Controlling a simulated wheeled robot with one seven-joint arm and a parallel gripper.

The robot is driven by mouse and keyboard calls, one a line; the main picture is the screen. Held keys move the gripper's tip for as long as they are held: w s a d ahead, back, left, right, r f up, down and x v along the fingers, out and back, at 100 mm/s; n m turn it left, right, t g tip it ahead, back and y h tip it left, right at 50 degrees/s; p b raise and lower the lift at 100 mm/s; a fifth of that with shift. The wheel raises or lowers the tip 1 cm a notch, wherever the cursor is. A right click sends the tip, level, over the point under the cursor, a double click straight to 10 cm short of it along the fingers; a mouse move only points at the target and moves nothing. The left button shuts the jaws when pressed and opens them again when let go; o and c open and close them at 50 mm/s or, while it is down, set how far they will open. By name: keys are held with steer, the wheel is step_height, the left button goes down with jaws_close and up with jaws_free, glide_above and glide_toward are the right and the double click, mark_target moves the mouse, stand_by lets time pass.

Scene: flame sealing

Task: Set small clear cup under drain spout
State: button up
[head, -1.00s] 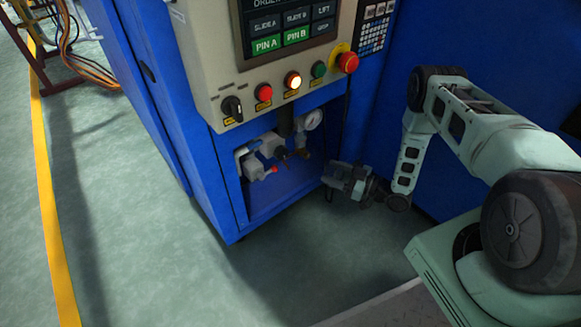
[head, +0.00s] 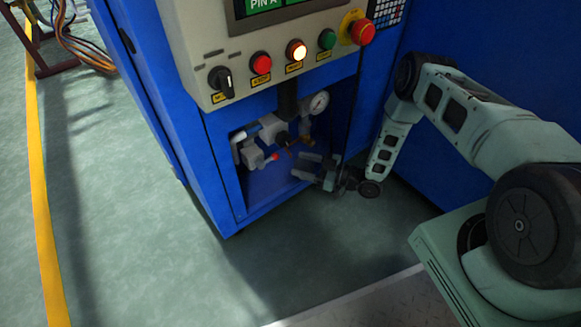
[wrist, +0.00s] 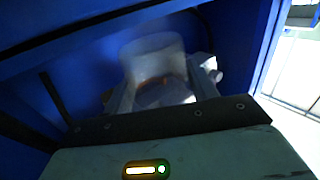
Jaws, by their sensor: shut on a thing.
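The small clear cup (wrist: 152,52) is held between the fingers of my gripper (head: 305,167) in the wrist view. It looks hazy and pale, with its open end hard to make out. In the head view I cannot pick the cup out clearly. My gripper is at the right side of the open bay in the blue machine, low and below the brass fitting (head: 306,141). Grey and white valves (head: 253,155), one with a red tip, sit to the left. I cannot tell for certain which outlet is the drain spout.
A pressure gauge (head: 319,102) and a dark vertical pipe (head: 288,100) are above my gripper. The blue bay walls (head: 230,185) close in on the sides. A control panel (head: 300,55) overhangs the bay. The green floor in front is clear.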

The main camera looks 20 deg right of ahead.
mark_target(295, 166)
steer(key=b+x, duration=0.2)
steer(key=x, duration=0.2)
steer(key=shift+w+a+f, duration=0.15)
steer(key=shift+a, duration=0.2)
steer(key=shift+f+b, duration=0.6)
steer(key=shift+f, duration=0.1)
steer(key=shift+r, duration=0.1)
steer(key=o, duration=0.9)
steer(key=shift+o, duration=0.2)
